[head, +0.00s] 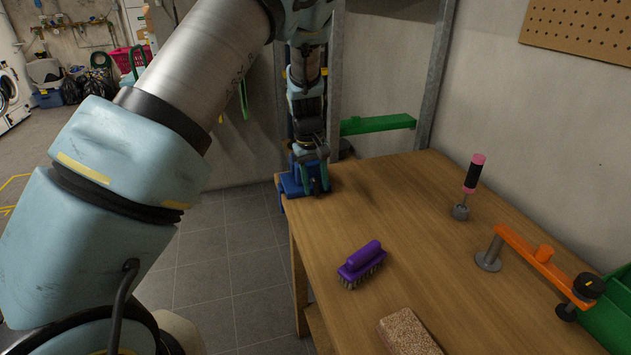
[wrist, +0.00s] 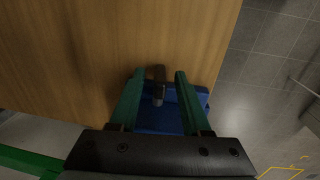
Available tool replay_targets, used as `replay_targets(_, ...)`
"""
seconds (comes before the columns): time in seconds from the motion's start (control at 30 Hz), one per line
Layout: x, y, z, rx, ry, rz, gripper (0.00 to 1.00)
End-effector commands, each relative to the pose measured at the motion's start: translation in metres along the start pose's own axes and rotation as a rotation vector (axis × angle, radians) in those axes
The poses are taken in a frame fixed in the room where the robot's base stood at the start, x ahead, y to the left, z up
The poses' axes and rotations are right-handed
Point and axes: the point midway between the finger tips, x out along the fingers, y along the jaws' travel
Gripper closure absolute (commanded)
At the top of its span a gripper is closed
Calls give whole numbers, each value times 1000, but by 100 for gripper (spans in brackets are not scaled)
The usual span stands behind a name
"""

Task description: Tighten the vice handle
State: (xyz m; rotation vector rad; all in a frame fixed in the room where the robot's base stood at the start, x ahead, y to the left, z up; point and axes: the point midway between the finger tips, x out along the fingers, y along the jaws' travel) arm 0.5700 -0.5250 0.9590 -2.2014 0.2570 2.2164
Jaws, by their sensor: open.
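The blue vice (head: 291,187) sits at the far left corner of the wooden table, largely hidden behind my gripper (head: 312,180) in the head view. In the wrist view the vice (wrist: 165,120) lies under my gripper (wrist: 156,73). A dark grey handle (wrist: 158,86) stands out from the vice between my two green fingers. The fingers are open, with a gap on each side of the handle. I cannot tell how deep the handle is between them.
On the table (head: 400,205) are a purple brush (head: 362,262), a brown block (head: 407,332), a pink-and-black-handled tool (head: 472,180) and an orange clamp (head: 535,258). A green bin (head: 608,315) is at the right edge. A green bar (head: 378,124) is behind the table.

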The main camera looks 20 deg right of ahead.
Motion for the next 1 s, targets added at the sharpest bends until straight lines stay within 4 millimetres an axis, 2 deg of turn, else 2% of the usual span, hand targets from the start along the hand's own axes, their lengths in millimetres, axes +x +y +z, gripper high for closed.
replay_targets(0.2, 0, 0, 0, 0, 0, 0, 54)
replay_targets(0.6, 0, 0, 0, 0, 0, 1, 99)
replay_targets(1.0, 0, 0, 0, 0, 0, 1, 100)
